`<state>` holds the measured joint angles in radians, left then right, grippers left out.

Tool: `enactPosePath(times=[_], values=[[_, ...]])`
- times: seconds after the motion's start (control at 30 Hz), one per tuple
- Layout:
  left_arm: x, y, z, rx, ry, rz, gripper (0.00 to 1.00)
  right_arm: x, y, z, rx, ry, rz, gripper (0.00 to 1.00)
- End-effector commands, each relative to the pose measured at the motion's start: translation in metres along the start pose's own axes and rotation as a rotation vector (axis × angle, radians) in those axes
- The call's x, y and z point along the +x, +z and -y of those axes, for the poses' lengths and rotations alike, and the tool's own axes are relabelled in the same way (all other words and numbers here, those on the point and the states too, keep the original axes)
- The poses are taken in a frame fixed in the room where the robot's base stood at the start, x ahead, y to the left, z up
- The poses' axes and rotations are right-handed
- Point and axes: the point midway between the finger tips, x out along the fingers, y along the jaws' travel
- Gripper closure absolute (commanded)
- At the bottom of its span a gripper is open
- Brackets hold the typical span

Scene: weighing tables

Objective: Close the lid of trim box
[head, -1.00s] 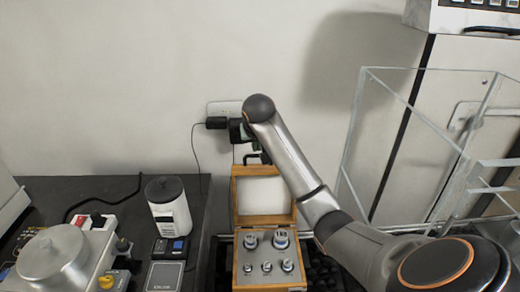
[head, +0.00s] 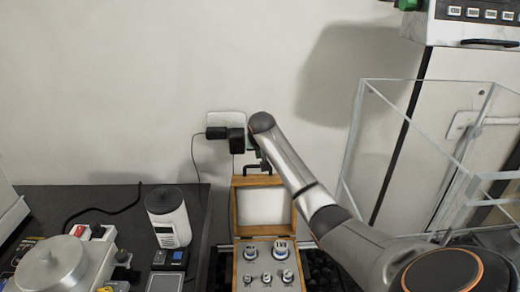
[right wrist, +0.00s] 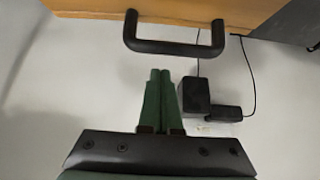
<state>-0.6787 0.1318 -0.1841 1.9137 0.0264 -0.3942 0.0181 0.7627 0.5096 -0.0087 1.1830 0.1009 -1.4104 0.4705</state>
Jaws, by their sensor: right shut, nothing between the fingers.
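The trim box (head: 237,272) is a wooden case with several metal weights in its grey insert. Its lid (head: 264,206), pale inside with a wooden frame, stands open and upright at the back. A dark handle (head: 262,163) is at the lid's top edge; it shows close up in the right wrist view (right wrist: 172,45). My right gripper (right wrist: 160,73) has green fingers, shut and empty, pointing at the handle with a small visible gap. In the head view the gripper is mostly hidden behind my right wrist, above the lid. My left gripper is out of view.
Black plugs (head: 216,133) and a cable are on the wall behind the lid. A clear-walled case (head: 400,150) stands to the right. A white canister (head: 168,215), a small scale (head: 165,283) and other instruments occupy the dark table (head: 100,197) at left.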

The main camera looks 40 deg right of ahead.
Motion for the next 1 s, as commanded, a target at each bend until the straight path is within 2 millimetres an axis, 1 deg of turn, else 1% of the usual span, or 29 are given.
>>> enactPosePath(times=[0.03, 0.1, 0.4, 0.6, 1.0], values=[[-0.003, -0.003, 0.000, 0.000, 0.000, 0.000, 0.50, -0.005, 0.003, 0.000, -0.001, -0.001, -0.001, 1.00], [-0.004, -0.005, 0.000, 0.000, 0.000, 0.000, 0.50, -0.009, 0.008, 0.000, -0.002, -0.002, -0.002, 1.00], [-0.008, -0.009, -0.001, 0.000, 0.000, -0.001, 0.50, -0.022, 0.025, 0.000, -0.001, -0.001, 0.000, 1.00], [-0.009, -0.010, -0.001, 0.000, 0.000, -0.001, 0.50, -0.024, 0.028, 0.000, 0.000, -0.001, 0.000, 1.00], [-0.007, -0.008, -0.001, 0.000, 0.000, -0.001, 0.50, -0.023, 0.026, 0.001, 0.000, -0.001, -0.013, 1.00]])
